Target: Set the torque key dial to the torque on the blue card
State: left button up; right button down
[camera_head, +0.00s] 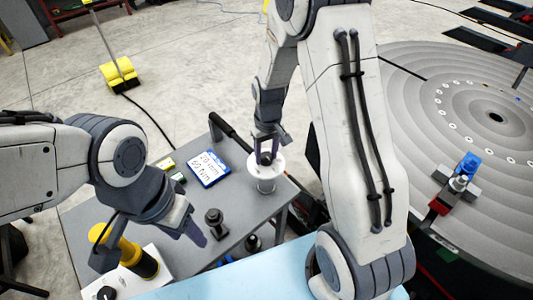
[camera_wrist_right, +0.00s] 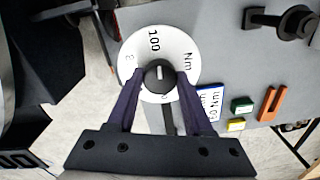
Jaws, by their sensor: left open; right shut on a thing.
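In the right wrist view the dial face (camera_wrist_right: 143,42) shows "100" and "Nm"; other marks are partly hidden. My right gripper (camera_wrist_right: 160,80) is shut on the black knob (camera_wrist_right: 159,73) at its centre. The knob's white line points up in that view, near "100". The blue card (camera_head: 209,169) lies left of the dial and seems to read "20 mm" and "60 Nm". My left gripper (camera_head: 155,243) is open, above the front left of the table.
A black knobbed post (camera_head: 214,222) stands mid-table. Green (camera_wrist_right: 242,105), yellow (camera_wrist_right: 236,125) and orange (camera_wrist_right: 271,104) pieces lie near the card. A large round grooved disc (camera_head: 430,65) is at right.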

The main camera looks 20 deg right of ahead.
jog(key=m, duration=1)
jog(key=shift+m, duration=0.3)
dwell(0.5)
jog(key=shift+c, duration=1.4)
grip_release()
jog(key=shift+r, duration=0.1)
